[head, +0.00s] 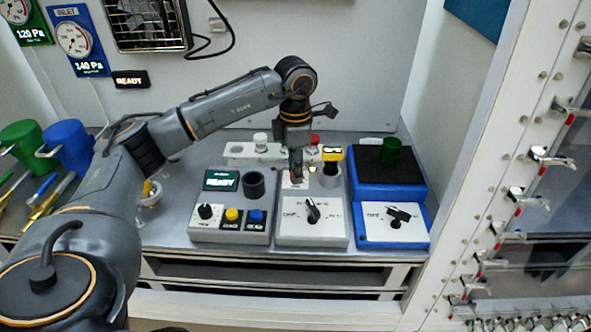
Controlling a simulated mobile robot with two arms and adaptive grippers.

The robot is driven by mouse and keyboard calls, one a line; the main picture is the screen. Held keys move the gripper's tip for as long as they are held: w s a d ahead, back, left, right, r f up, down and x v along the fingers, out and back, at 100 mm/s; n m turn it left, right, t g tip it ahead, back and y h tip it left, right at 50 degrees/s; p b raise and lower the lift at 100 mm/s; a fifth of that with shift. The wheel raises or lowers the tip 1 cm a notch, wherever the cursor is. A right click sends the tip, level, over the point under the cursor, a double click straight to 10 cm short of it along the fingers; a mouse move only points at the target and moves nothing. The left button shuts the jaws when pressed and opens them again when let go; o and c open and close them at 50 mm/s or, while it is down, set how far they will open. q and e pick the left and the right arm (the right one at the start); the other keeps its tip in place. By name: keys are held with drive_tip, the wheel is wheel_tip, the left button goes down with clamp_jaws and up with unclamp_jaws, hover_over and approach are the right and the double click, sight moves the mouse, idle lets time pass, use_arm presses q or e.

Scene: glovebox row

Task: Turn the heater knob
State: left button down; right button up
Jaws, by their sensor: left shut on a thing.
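A black knob (313,210) stands on a white plate marked OFF on the middle grey unit (312,238). Another black knob (399,215) sits on the front of the blue unit (393,238), which has a flat black top plate (375,170); this one looks like a heater. My left gripper (297,178) points down over the back part of the middle unit, behind and apart from its knob. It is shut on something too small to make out. It is well left of the blue unit's knob. My right gripper is not in view.
A grey unit with a READY display (221,181), a dark round holder and buttons is left of the middle unit. A white rack (240,154) with capped items is behind. A glovebox side wall (420,80) rises at right.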

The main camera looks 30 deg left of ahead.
use_arm(q)
drive_tip(key=shift+m, duration=0.5)
drive_tip(key=c, duration=1.1)
unclamp_jaws()
drive_tip(key=shift+r, duration=0.1)
wheel_tip(320, 180, up, 12)
drive_tip(key=shift+w+a, duration=0.1)
